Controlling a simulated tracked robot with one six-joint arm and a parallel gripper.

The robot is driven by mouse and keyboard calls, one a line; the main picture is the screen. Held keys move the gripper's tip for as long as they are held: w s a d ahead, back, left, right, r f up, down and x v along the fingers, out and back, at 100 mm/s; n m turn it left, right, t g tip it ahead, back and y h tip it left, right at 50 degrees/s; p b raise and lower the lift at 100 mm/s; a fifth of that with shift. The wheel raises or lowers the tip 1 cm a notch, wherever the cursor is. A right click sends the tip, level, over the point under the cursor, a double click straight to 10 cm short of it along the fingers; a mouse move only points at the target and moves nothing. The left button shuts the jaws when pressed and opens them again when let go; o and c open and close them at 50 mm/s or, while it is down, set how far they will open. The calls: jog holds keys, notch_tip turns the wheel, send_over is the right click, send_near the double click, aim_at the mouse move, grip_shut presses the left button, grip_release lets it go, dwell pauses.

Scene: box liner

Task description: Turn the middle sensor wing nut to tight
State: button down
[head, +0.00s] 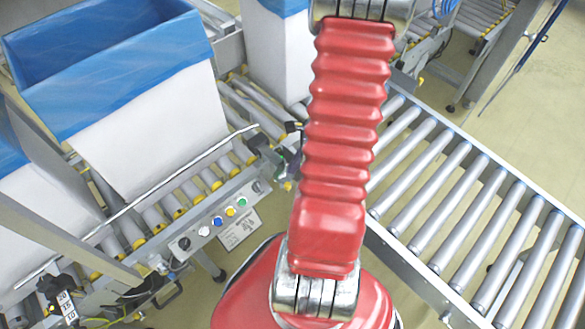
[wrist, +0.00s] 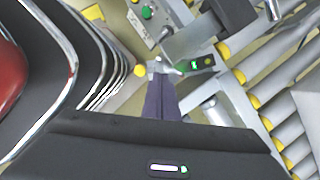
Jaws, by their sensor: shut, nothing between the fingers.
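In the wrist view a dark sensor (wrist: 201,64) with a lit green light sits on a grey metal bracket. A small pale metal piece (wrist: 155,66), perhaps the wing nut, shows just left of it; its angle is too small to read. My gripper (wrist: 161,78) has its two dark fingers together, with nothing held. Its tips point at the pale piece and overlap its lower edge in the picture; whether they touch I cannot tell. In the head view my red arm hides the gripper, and dark fittings (head: 291,128) show just left of the arm.
A roller conveyor with a metal side rail carries large white boxes (head: 140,130) with blue liners. A button panel (head: 216,222) hangs on the near rail and shows in the wrist view (wrist: 149,22). Another roller conveyor (head: 450,205) runs along the right. Open floor lies beyond it.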

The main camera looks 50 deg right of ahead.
notch_tip(320, 180, up, 6)
jog(key=s, duration=0.2)
jog(key=shift+s+d, duration=0.15)
jog(key=shift+s, duration=0.2)
jog(key=c, duration=2.5)
grip_release()
jog(key=shift+f, duration=0.15)
jog(key=shift+c, duration=0.2)
jog(key=o, duration=0.3)
jog(key=shift+w+r, duration=0.2)
jog(key=shift+r, duration=0.05)
jog(key=w+a+r+n+h, duration=0.1)
jog(key=w+a+r+n, duration=0.2)
jog(key=a+r+n, duration=0.4)
jog(key=w+a+r+n+h, duration=0.1)
jog(key=w+a+r+n, duration=0.3)
jog(key=a+r+n, duration=0.25)
jog(key=s+a+r+n, duration=0.1)
jog(key=a+r+n, duration=0.3)
jog(key=s+a+r+n+t, duration=0.1)
jog(key=s+a+r+n, duration=0.1)
jog(key=a+r+n, duration=0.2)
jog(key=s+a+r+n+t, duration=0.1)
jog(key=a+r+n, duration=0.3)
jog(key=a+n, duration=0.2)
jog(key=shift+s+a+r+n+h, duration=0.2)
jog(key=shift+r+n+h, duration=0.1)
jog(key=shift+h, duration=0.1)
jog(key=shift+s, duration=0.1)
